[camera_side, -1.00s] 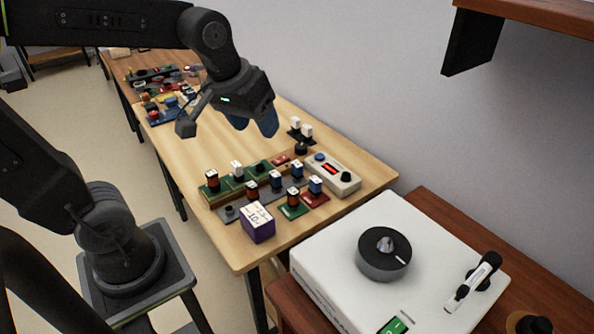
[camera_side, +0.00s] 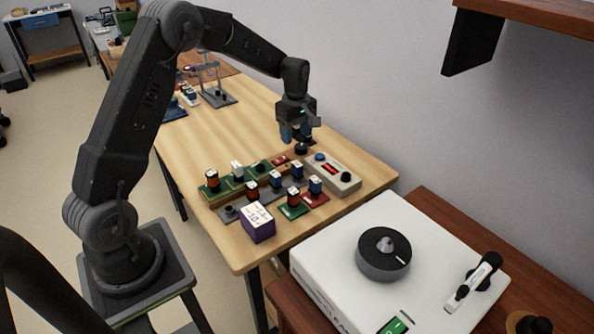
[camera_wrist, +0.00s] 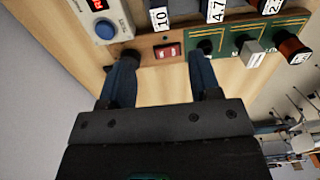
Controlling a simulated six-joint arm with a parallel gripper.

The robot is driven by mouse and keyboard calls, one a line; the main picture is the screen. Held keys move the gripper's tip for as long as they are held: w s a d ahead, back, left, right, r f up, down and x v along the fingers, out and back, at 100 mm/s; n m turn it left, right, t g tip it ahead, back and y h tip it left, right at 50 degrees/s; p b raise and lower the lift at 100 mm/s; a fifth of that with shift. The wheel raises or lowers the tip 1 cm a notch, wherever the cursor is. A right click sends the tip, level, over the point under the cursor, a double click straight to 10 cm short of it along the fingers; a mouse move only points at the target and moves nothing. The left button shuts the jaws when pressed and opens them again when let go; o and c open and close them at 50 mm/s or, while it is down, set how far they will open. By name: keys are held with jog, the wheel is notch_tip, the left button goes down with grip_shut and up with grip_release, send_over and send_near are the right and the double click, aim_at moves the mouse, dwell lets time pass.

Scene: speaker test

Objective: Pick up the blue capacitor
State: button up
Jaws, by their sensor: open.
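Several small blue-bodied parts with white labels stand on the boards, one at the back (camera_side: 297,170), one in the middle (camera_side: 276,181) and one on the red base (camera_side: 315,185). I cannot tell which is the blue capacitor. My gripper (camera_side: 296,137) is above the table's far side, beyond these parts, with its blue fingers pointing down. In the wrist view its fingers (camera_wrist: 161,62) are apart with nothing held. Parts labelled 10 (camera_wrist: 160,18) and 4.7 (camera_wrist: 215,11) show past the fingertips, cut off by the top edge.
A grey control box (camera_side: 345,178) with a red display and blue button sits right of the boards. A small red part (camera_wrist: 168,50) shows between my fingertips in the wrist view. A purple box (camera_side: 258,224) stands in front. Bare wood (camera_side: 205,135) lies left of my gripper.

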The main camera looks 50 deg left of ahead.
aim_at(297, 164)
jog(key=f, duration=1.2)
jog(key=shift+d+f, duration=0.25)
jog(key=c, duration=0.9)
jog(key=shift+c, duration=0.2)
jog(key=shift+r, duration=0.1)
